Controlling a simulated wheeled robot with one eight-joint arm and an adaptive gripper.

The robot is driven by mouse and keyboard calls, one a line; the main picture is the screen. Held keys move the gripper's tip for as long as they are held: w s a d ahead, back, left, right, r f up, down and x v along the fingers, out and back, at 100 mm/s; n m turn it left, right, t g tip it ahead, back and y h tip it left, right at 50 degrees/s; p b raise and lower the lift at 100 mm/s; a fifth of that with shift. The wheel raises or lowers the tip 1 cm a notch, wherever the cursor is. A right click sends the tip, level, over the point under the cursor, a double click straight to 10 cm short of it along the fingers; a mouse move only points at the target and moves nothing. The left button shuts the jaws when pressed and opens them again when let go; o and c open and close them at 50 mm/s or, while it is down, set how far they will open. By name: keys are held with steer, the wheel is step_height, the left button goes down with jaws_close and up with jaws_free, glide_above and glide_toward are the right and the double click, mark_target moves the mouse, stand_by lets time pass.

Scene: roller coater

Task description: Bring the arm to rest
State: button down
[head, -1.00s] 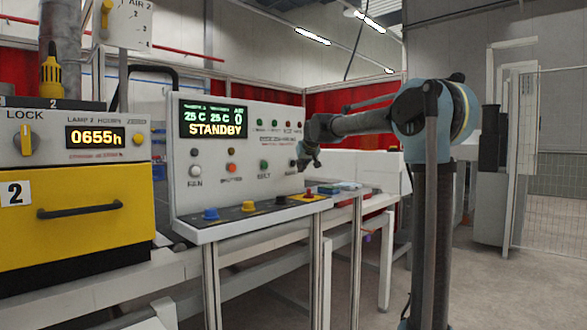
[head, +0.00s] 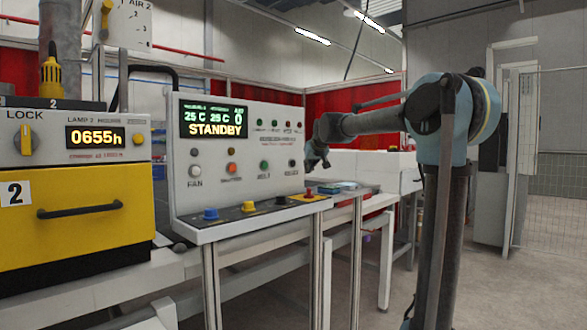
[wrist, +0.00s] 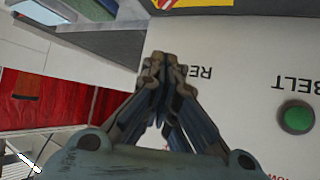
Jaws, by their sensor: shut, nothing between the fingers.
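My gripper (head: 318,160) is at the right edge of the grey control panel (head: 250,178) in the head view, at the end of my arm. In the wrist view my gripper (wrist: 163,68) has its fingertips together and nothing between them. The panel face (wrist: 235,90) lies beside the fingers there, with a green button (wrist: 296,117) and the word BELT at the right. The panel's display (head: 213,122) reads STANDBY. I cannot tell the exact gap between the fingers and the panel.
The yellow unit (head: 75,215) with a dark handle stands at the left. Blue, yellow, black and red knobs line the panel's lower ledge (head: 250,217). A red curtain (head: 345,105) hangs behind. Open floor (head: 540,285) lies at the right by a mesh fence (head: 550,150).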

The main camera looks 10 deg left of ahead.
steer(key=s+d+f+m+g+h, duration=0.1)
steer(key=s+d+f, duration=0.5)
steer(key=s, duration=0.3)
steer(key=s+d+f+g+h, duration=0.1)
steer(key=s+d+f, duration=0.5)
steer(key=s, duration=0.2)
steer(key=s+d+f+m+g+h, duration=0.1)
steer(key=s+d+f+g, duration=0.1)
steer(key=s+d+f, duration=0.6)
steer(key=s+d+f+m+g, duration=0.1)
steer(key=s+d+f+g, duration=0.1)
steer(key=s+f, duration=0.8)
steer(key=s+d+f+m+g, duration=0.1)
steer(key=s+d+f, duration=0.3)
steer(key=s+f, duration=0.6)
steer(key=s, duration=0.5)
steer(key=shift+s+f+g+h, duration=0.15)
steer(key=shift+s+g+h, duration=0.2)
steer(key=shift+g+h, duration=0.05)
steer(key=shift+w+f, duration=0.2)
steer(key=shift+w, duration=0.3)
